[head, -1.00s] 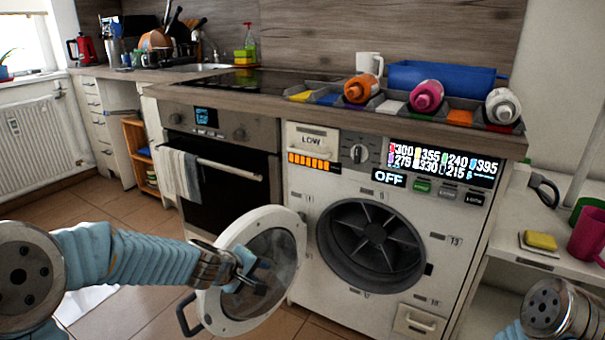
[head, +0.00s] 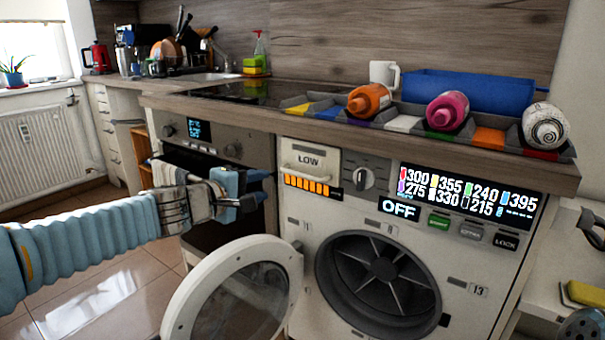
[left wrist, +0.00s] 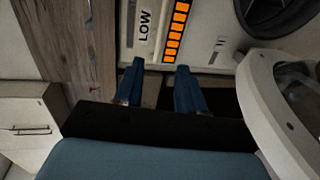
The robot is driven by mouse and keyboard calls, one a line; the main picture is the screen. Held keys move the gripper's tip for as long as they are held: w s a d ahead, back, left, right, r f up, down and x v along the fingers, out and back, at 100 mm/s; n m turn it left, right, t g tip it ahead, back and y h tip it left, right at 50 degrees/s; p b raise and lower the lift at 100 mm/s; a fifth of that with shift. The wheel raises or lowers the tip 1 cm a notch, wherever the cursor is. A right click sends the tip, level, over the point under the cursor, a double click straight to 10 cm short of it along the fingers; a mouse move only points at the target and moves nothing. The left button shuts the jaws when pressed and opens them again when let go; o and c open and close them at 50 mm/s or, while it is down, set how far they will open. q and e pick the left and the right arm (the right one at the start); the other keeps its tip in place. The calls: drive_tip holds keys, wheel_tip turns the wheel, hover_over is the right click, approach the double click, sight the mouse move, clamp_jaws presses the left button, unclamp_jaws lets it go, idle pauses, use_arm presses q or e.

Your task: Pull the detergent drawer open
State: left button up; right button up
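The detergent drawer (head: 318,163) is the white panel marked LOW at the top left of the washer front, with a pale bar handle (head: 303,173). It looks shut. In the left wrist view the drawer front (left wrist: 144,45) lies just past the fingertips. My left gripper (head: 262,187) is just left of the drawer, in front of the oven, its fingers pointing right. In the left wrist view my gripper (left wrist: 158,70) has its two blue fingers apart with nothing between them.
The round washer door (head: 232,290) stands open below my left gripper. The oven (head: 225,135) is left of the washer. Bottles, such as an orange one (head: 369,100), lie in a divided tray along the worktop edge (head: 420,155) above the drawer.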

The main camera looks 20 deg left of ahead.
sight(298, 176)
use_arm(q)
drive_tip(key=x, duration=1.3)
drive_tip(key=shift+w, duration=0.2)
drive_tip(key=shift+c, duration=0.3)
clamp_jaws()
drive_tip(key=shift+s+f, duration=0.1)
